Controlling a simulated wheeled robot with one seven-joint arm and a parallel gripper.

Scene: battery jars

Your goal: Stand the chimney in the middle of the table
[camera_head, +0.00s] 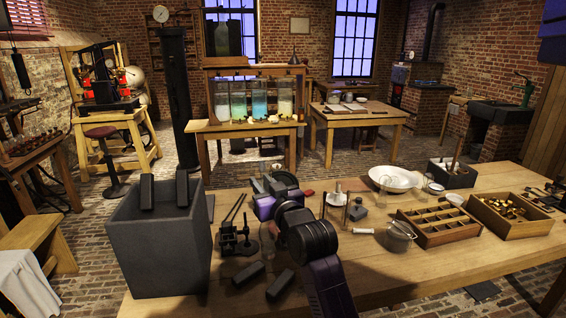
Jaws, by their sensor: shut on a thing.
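My arm reaches over the near table (400,275) from its front edge. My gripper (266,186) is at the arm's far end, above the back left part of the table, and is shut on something. My own arm hides most of the fingers and what is between them, so I cannot tell what it is. I cannot make out the chimney with certainty. A small clear glass vessel (428,184) stands near the back of the table, right of the white bowl (394,179). I cannot tell if it is the chimney.
A large dark grey box (155,247) stands at the table's left, with dark blocks on its rim. Loose dark blocks (249,272) and a small dark stand (236,238) lie beside my arm. A compartment tray (440,228) and a box of brass pieces (510,214) are at right. The front right is clear.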

